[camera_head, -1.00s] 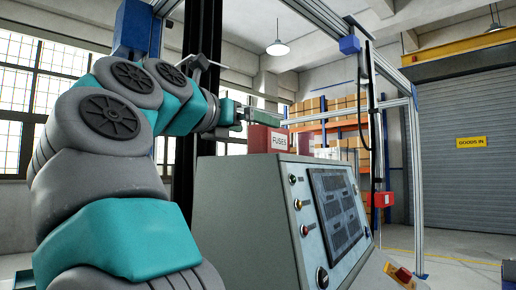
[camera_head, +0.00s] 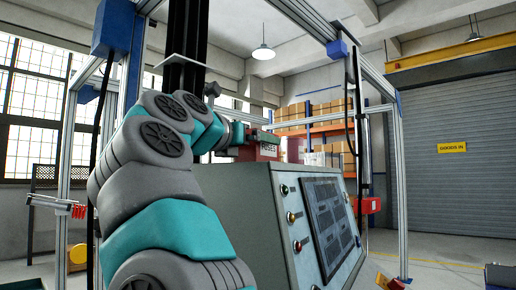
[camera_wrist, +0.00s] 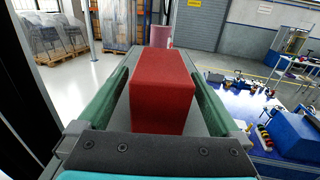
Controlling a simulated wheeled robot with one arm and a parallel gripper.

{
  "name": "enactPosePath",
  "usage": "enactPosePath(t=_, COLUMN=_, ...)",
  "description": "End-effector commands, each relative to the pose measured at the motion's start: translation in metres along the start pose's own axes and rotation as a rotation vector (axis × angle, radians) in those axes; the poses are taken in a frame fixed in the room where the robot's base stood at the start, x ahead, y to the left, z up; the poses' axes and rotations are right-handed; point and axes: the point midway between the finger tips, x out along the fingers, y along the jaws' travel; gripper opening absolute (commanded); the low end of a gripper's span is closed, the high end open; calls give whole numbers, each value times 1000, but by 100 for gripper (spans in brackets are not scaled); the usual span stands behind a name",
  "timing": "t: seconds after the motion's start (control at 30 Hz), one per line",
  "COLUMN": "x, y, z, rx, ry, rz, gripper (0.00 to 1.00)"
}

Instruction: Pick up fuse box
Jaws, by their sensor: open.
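The fuse box (camera_head: 268,150) is a red box with a white label, on top of the grey control console (camera_head: 246,205). In the wrist view the red box (camera_wrist: 162,88) stands between the two green fingers of my gripper (camera_wrist: 158,103). The fingers are apart, with a narrow gap visible on each side of the box, so it is not gripped. In the head view my gripper (camera_head: 248,135) reaches over the console top and partly covers the box.
A red cylinder (camera_wrist: 163,36) stands behind the box on the console top. A metal frame post (camera_head: 398,190) rises right of the console. In the wrist view a blue table (camera_wrist: 245,105) with small parts lies to the right, and wrapped pallets (camera_wrist: 105,22) stand at the back left.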

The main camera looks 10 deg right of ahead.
Motion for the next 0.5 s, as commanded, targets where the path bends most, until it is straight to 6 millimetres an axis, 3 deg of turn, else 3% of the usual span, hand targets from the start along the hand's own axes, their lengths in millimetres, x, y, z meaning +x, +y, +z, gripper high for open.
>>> enactPosePath(t=0.2, x=0, y=0, z=0, rx=0, ry=0, rz=0, gripper=98)
enactPosePath(t=0.5, x=0, y=0, z=0, rx=0, ry=0, rz=1, gripper=64)
